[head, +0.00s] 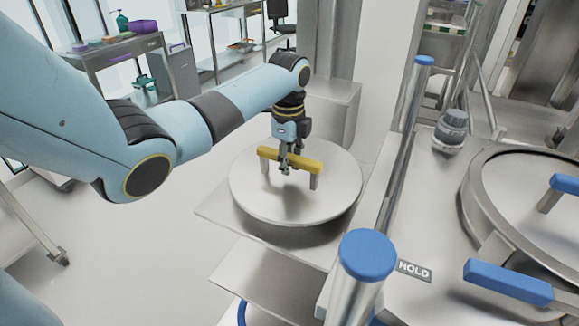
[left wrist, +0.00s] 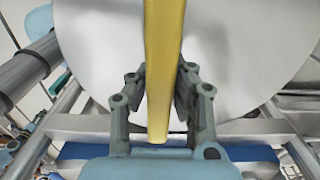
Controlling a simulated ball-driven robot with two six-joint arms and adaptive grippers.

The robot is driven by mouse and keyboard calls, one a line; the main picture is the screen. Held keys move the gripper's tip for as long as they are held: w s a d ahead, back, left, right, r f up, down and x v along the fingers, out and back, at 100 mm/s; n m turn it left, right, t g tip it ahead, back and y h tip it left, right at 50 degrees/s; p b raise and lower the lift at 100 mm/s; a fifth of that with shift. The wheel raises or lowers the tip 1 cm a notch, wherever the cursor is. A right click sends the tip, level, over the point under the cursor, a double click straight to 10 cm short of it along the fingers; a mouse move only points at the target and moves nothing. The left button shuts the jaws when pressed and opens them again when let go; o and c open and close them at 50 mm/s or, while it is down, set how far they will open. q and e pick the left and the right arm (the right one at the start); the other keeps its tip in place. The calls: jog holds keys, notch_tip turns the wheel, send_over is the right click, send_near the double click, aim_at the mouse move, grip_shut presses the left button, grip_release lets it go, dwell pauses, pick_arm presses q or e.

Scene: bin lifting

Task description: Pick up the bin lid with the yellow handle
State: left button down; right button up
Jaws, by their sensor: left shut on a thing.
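The round metal bin lid (head: 250,197) lies flat over a square metal stand in the middle of the head view. Its yellow handle (head: 308,165) is a bar on two metal posts. My left gripper (head: 285,172) is on the handle from above, with its fingers on either side of the bar. In the left wrist view the yellow bar (left wrist: 164,60) runs between the two fingers (left wrist: 160,105), and the pale lid (left wrist: 235,60) fills the background. The gripper is shut on the handle. Whether the lid touches its support is hidden. My right gripper is not in view.
A blue-capped post (head: 367,256) stands close in front on the right. A metal counter carries a "HOLD" label (head: 413,271) and a round hatch with blue handles (head: 508,282). A steel table (head: 110,52) with a purple box stands at the back left. Open floor lies to the left.

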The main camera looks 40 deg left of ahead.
pick_arm(q)
jog(key=shift+w, duration=0.1)
dwell(0.3)
jog(key=shift+w+r, duration=0.1)
jog(key=shift+r, duration=0.1)
jog(key=shift+r, duration=0.3)
notch_tip(320, 180, up, 4)
jog(key=shift+f+b, duration=0.1)
jog(key=shift+b, duration=0.4)
jog(key=w+d+r+b, duration=0.3)
jog(key=w+d+r, duration=0.2)
jog(key=w, duration=0.5)
jog(key=shift+w+r+b, duration=0.2)
jog(key=shift+r+b, duration=0.2)
jog(key=shift+r, duration=0.6)
jog(key=shift+d, duration=0.1)
